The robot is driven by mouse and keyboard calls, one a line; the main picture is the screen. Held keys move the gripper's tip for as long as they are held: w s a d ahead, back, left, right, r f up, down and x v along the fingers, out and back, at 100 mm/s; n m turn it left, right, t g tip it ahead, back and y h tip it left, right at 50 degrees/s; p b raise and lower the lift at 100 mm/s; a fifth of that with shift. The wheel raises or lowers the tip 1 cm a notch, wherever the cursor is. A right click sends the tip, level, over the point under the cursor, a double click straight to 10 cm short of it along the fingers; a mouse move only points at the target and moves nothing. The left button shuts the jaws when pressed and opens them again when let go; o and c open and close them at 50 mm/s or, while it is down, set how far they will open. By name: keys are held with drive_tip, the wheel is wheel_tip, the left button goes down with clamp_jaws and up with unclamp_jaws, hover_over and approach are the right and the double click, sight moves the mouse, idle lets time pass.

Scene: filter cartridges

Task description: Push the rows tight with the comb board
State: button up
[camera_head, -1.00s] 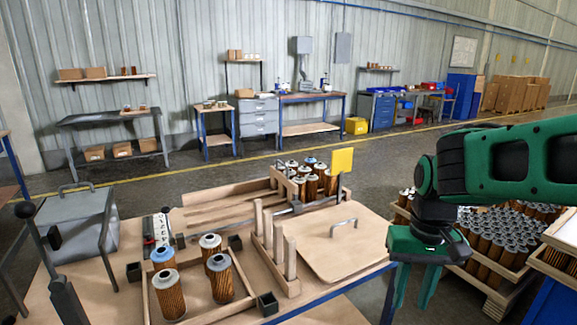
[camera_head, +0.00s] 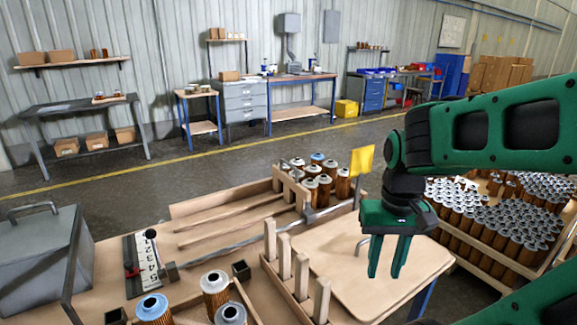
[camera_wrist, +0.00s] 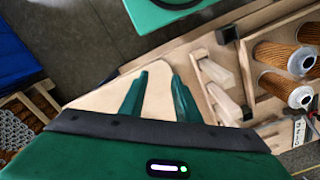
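A comb-like wooden piece with several upright posts (camera_head: 302,275) stands on the table left of a flat board with a handle (camera_head: 335,262). Its pale posts also show in the wrist view (camera_wrist: 218,73). Cartridges in rows (camera_head: 325,182) stand at the back of a tray with long wooden rails (camera_head: 235,222). A notched wooden piece (camera_head: 284,184) stands at their left end. My gripper (camera_head: 387,272) is open and empty, by the flat board's right side in the head view. Its fingers (camera_wrist: 160,80) are apart, with the pale board behind them.
A yellow plate (camera_head: 361,160) rises behind the flat board. A grey metal box (camera_head: 45,250) is at the left. A crate packed with cartridges (camera_head: 500,215) stands to the right.

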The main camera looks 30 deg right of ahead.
drive_tip(key=w+f+m+t+y, duration=0.1)
drive_tip(key=w+f+m+t, duration=0.1)
drive_tip(key=w, duration=0.7)
drive_tip(key=w+a+f+m+t, duration=0.1)
drive_tip(key=w+f, duration=0.4)
drive_tip(key=w, duration=0.5)
drive_tip(key=w+a+f+m+t+y, duration=0.1)
drive_tip(key=w+f+m+t, duration=0.1)
drive_tip(key=w, duration=0.7)
drive_tip(key=shift+w+f+m+t+y, duration=0.15)
drive_tip(key=shift+f+m+t+y, duration=0.2)
drive_tip(key=shift+f, duration=0.35)
drive_tip(key=w+a+m+t+y, duration=0.1)
drive_tip(key=w+m+t+y, duration=0.15)
drive_tip(key=w+m, duration=0.45)
drive_tip(key=m+t+h, duration=0.4)
drive_tip(key=m+t, duration=0.6)
drive_tip(key=m, duration=0.4)
approach(283, 161)
drive_tip(key=w, duration=0.5)
drive_tip(key=shift+w+f, duration=0.2)
drive_tip(key=shift+w, duration=0.1)
clamp_jaws()
